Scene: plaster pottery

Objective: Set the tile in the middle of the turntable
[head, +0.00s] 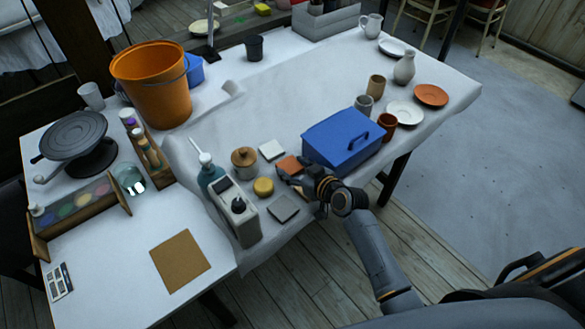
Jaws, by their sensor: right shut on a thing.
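The dark round turntable (72,132) stands on the white table at the left, and its top is bare. My right gripper (289,176) is low over the front part of the larger table. It is shut on a terracotta-coloured square tile (288,165), whose near side is partly hidden by the fingers. I cannot tell whether this tile still touches the table. A white tile (271,150) lies just behind it, and a grey tile (283,208) lies nearer the table edge. My left gripper is not in view.
A blue toolbox (342,138) stands right beside my right gripper. A lidded brown jar (244,161), a yellow round pot (263,187), a blue-green bottle (211,178) and a grey device (233,214) stand to its left. An orange bucket (153,85) stands farther back, towards the turntable.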

